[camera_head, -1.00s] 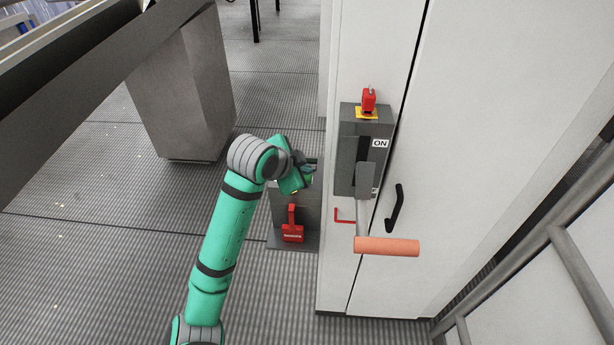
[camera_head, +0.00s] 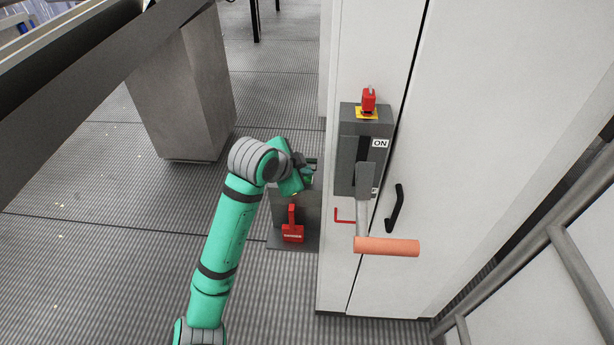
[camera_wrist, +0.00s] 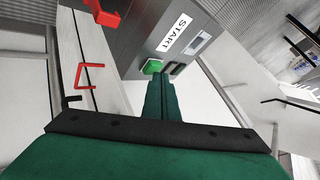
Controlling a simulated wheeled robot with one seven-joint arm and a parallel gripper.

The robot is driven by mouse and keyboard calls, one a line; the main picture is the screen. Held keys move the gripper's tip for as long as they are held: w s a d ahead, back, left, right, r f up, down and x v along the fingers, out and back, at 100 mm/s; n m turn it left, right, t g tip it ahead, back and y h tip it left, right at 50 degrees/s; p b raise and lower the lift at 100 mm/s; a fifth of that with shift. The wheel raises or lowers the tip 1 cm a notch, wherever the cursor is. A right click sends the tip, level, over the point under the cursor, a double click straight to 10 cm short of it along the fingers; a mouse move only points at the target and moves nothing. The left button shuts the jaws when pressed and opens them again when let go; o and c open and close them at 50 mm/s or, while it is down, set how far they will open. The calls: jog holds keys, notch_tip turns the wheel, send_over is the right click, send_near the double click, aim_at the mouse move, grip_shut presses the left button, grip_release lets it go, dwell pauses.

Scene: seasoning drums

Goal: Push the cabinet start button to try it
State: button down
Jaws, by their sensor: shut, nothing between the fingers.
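The start button (camera_wrist: 152,66) is green and sits on a grey panel (camera_wrist: 145,38) below a white START label (camera_wrist: 174,33) in the wrist view. My gripper (camera_wrist: 160,80) is shut and empty, its green fingers together. The fingertips lie right at the button in the picture and cover its lower part; I cannot tell whether they touch it. In the head view my gripper (camera_head: 312,170) is beside the left edge of the white cabinet (camera_head: 345,280), and the button is hidden there.
A grey switch box (camera_head: 352,150) on the cabinet carries a red lock (camera_head: 368,99) and a lever with an orange handle (camera_head: 386,247) sticking out. A metal railing (camera_head: 575,275) is at right.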

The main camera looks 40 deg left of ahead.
jog(key=shift+f, duration=0.2)
dwell(0.3)
jog(key=shift+r, duration=0.9)
jog(key=shift+r, duration=0.1)
jog(key=shift+r, duration=2.4)
jog(key=shift+d, duration=0.1)
